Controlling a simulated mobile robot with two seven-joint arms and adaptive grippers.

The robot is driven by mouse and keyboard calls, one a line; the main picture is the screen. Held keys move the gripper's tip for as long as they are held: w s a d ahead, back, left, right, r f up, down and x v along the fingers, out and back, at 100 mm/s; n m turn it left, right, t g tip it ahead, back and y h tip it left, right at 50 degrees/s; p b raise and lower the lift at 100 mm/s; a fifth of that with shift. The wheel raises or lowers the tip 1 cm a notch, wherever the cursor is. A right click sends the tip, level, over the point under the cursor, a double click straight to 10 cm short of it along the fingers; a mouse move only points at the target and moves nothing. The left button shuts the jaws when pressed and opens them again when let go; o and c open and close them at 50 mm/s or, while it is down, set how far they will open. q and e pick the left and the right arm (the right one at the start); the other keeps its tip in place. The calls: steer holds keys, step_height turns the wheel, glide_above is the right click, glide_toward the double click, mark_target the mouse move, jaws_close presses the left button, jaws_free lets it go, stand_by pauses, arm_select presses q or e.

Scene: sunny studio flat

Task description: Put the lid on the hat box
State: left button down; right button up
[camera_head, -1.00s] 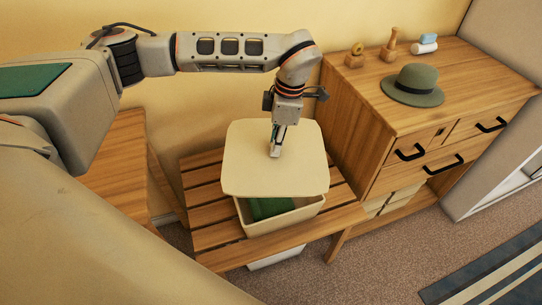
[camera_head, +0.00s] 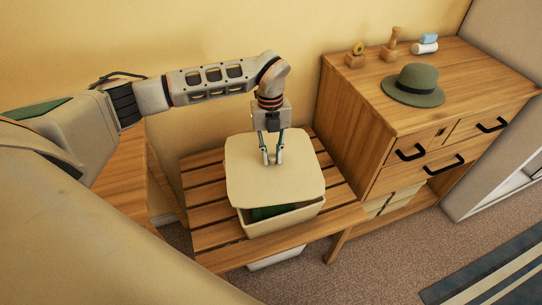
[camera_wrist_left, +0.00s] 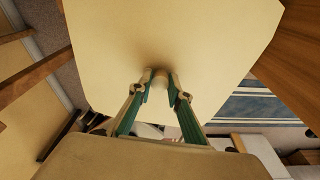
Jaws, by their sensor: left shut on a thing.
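The cream lid (camera_head: 245,180) is over the cream hat box (camera_head: 285,223) on the slatted wooden bench. The lid is turned slightly relative to the box, and a gap at the front shows something dark green (camera_head: 262,212) inside. Whether the lid touches the rim at the back is hidden. My left gripper (camera_head: 272,161) points down at the middle of the lid, shut on its small knob. In the left wrist view the fingertips (camera_wrist_left: 160,84) are on either side of the knob (camera_wrist_left: 161,76), and the lid (camera_wrist_left: 200,35) fills much of the picture. My right gripper is not in view.
The slatted bench (camera_head: 208,236) stands against the yellow wall. A wooden dresser (camera_head: 350,115) rises close to its right, bearing a green hat (camera_head: 414,86), small wooden pieces and rolled items. A striped rug (camera_head: 490,280) lies at lower right.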

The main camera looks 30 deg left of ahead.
mark_target(271, 166)
arm_select(q)
steer(key=shift+a+f+n, duration=0.1)
steer(key=shift+f+n, duration=0.4)
steer(key=shift+n, duration=0.5)
steer(key=shift+s+f+b, duration=0.1)
steer(key=shift+f+b, duration=0.45)
steer(key=shift+f, duration=0.1)
steer(key=shift+f+b, duration=0.55)
steer(key=shift+f, duration=0.25)
steer(key=shift+f+b, duration=0.55)
steer(key=shift+f, duration=1.15)
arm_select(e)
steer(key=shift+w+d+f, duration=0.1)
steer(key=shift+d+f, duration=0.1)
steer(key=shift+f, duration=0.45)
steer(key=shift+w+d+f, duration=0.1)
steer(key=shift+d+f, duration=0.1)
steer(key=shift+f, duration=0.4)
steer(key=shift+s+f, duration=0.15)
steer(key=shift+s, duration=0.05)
arm_select(q)
steer(key=shift+p, duration=0.4)
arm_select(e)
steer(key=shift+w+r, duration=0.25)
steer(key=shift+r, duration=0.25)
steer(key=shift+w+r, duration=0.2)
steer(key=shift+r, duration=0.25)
